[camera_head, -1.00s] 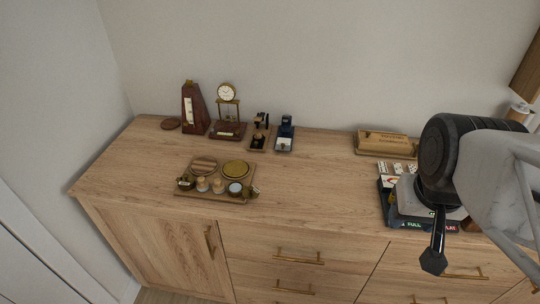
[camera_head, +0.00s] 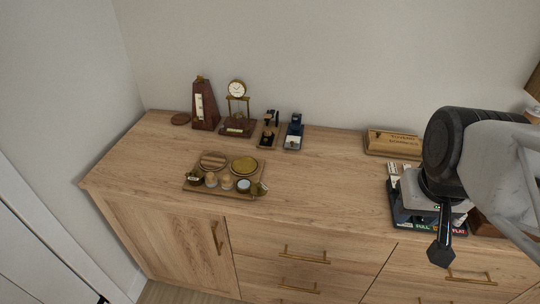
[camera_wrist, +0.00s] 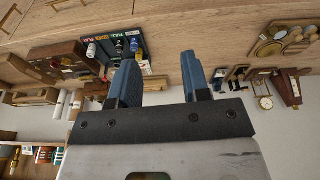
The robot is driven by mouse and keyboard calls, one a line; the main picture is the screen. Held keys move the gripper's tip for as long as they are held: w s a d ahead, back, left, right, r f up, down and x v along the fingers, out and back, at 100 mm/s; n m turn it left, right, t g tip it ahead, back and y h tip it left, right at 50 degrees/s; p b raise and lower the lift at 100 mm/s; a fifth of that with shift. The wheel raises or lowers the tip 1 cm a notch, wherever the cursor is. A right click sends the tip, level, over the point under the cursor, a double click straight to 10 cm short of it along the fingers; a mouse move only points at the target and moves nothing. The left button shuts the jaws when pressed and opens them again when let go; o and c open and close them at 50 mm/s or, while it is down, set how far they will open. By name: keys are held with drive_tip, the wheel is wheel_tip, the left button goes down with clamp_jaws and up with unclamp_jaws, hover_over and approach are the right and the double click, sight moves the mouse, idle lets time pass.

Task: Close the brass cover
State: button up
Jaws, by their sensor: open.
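A round brass disc (camera_head: 244,165) lies flat at the back right of a small wooden tray (camera_head: 222,190) on the left part of the sideboard. It looks like the brass cover, but I cannot tell its hinge or how it is set. A striped round wooden disc (camera_head: 213,160) lies beside it, with several small pots in front. The tray also shows at the upper right of the wrist view (camera_wrist: 283,22). My gripper (camera_head: 440,252) is far to the right of the tray, above the sideboard's front edge. In the wrist view its two blue fingers (camera_wrist: 162,78) are apart, with nothing between them.
A metronome (camera_head: 204,105), a small clock (camera_head: 237,108) and two small stands stand behind the tray. A domino box (camera_head: 393,143) is at the back right. The sideboard top between tray and boxes is clear.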

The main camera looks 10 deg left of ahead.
drive_tip(key=w+a+n, duration=0.5)
drive_tip(key=w+a, duration=0.1)
drive_tip(key=w, duration=0.2)
drive_tip(key=n+g, duration=0.3)
drive_tip(key=n, duration=1.1)
hover_over(259, 184)
wheel_tip(259, 184, down, 14)
drive_tip(key=shift+f, duration=0.25)
drive_tip(key=shift+f, duration=0.15)
drive_tip(key=shift+f, duration=3.75)
drive_tip(key=shift+c, duration=0.3)
